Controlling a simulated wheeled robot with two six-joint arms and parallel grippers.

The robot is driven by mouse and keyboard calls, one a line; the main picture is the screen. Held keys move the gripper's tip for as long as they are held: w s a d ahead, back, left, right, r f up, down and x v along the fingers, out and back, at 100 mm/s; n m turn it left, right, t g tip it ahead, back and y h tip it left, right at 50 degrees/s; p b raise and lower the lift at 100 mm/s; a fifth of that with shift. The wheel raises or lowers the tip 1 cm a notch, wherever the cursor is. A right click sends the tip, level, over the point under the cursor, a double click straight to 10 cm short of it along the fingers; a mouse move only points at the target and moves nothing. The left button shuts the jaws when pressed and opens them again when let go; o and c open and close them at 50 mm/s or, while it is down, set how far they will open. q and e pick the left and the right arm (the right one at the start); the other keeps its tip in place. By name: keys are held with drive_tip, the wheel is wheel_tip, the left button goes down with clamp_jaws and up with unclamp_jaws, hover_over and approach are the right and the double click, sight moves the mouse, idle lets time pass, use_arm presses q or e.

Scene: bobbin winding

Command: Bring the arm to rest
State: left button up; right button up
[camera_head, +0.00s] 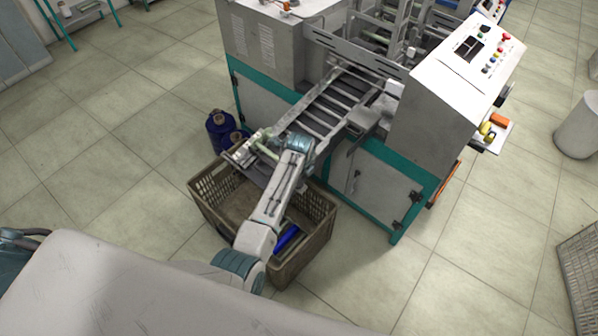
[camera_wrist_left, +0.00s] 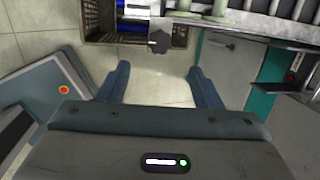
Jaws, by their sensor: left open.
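One grey arm of mine (camera_head: 265,208) reaches up over the crate in the head view, its teal joint near the machine's chute. Its gripper is not clearly visible there. In the left wrist view my left gripper (camera_wrist_left: 158,70) is open, its two dark fingers spread wide. Nothing is between them; bare floor shows behind. The crate and chute lie past the fingertips at the top of that view. My right gripper is in neither view.
The brown crate (camera_head: 318,205) holds blue bobbins (camera_head: 287,238). The winding machine (camera_head: 385,185) has a slatted chute (camera_head: 322,108) with pale tubes (camera_head: 262,148) at its end. Blue spools (camera_head: 218,130) stand left of it. Floor right of the crate is clear.

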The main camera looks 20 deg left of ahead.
use_arm(q)
drive_tip(key=shift+s+r, duration=0.2)
drive_tip(key=shift+r, duration=0.45)
drive_tip(key=s+a+f+n+b, duration=0.2)
drive_tip(key=s+f+n, duration=0.2)
drive_tip(key=s+f, duration=0.5)
drive_tip(key=s+a+f+n+b, duration=0.25)
drive_tip(key=s+f, duration=0.35)
drive_tip(key=f, duration=0.7)
drive_tip(key=s+a+f+n+b, duration=0.1)
drive_tip(key=s+f+n+b, duration=0.25)
drive_tip(key=s+f, duration=0.6)
drive_tip(key=s+a+f+n+b, duration=0.1)
drive_tip(key=s+f+n, duration=0.3)
drive_tip(key=s, duration=0.6)
drive_tip(key=s+a+f+n+g+b, duration=0.1)
drive_tip(key=s+a+f+n, duration=0.3)
drive_tip(key=s+f, duration=0.4)
drive_tip(key=s+a+f+n+b, duration=0.3)
drive_tip(key=s+f, duration=0.4)
drive_tip(key=s, duration=0.5)
drive_tip(key=shift+s+n+g, duration=0.3)
drive_tip(key=shift+s+n, duration=0.1)
drive_tip(key=shift+n, duration=0.3)
